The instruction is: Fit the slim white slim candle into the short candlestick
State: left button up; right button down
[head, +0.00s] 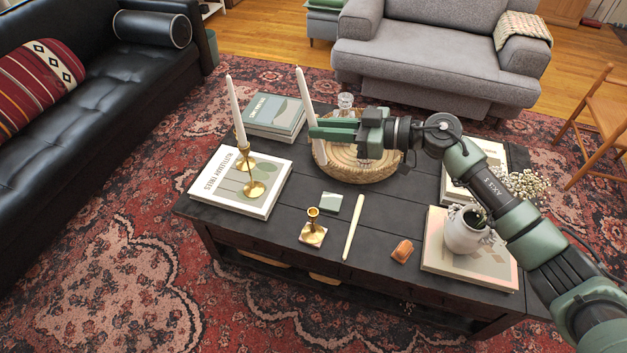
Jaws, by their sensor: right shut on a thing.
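My right gripper (318,132) is shut on a slim white candle (304,92), held near upright with a slight tilt above the table. Its lower end shows below the fingers, in front of the round wooden tray. The short brass candlestick (313,213) stands on the dark table, left of the middle and nearer the front edge; its cup looks empty. The held candle is beyond the short candlestick and apart from it. My left gripper is not in view.
A taller brass candlestick (254,188) with a white candle (235,108) stands on a white book (212,190). A cream stick-like piece (353,228) lies right of the short candlestick. A small green box (331,202), an orange-brown object (402,251) and a white vase (462,236) are nearby.

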aim_at(322, 163)
pick_arm(q)
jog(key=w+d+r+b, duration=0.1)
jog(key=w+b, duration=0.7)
jog(key=b, duration=0.1)
pick_arm(e)
jog(key=shift+t+y, duration=0.3)
jog(key=shift+y, duration=0.5)
notch_tip(322, 163, down, 10)
jog(key=shift+a, duration=0.15)
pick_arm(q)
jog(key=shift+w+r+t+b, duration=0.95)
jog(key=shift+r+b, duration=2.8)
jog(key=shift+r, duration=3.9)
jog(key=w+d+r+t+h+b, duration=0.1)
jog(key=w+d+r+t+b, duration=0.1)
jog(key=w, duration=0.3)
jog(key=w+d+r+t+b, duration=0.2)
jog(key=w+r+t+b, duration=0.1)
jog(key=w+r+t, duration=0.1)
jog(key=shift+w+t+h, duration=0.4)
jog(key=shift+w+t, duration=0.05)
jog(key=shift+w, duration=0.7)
pick_arm(e)
notch_tip(322, 163, down, 10)
jog(key=shift+f+y, duration=0.15)
jog(key=shift+y, duration=0.25)
